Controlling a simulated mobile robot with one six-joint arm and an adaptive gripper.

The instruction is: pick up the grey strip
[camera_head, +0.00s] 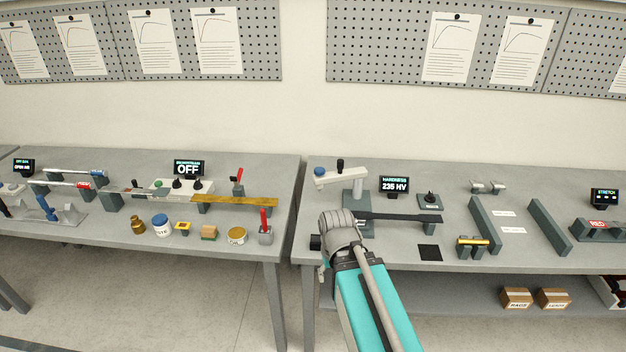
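A long dark grey strip (400,217) lies level on the right-hand table, in front of the hardness tester (355,188). Its right end rests over a small grey block (428,227). Its left end reaches the tester's base, close to my wrist. My gripper (338,222) is at the end of my arm, just left of the strip's left end. My wrist hides the fingers, so I cannot see whether they are open or shut, or whether they touch the strip.
The hardness display (395,186) reads 235 HV. Two dark rails (549,227) stand farther right. A gap separates this table from the left table (270,172).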

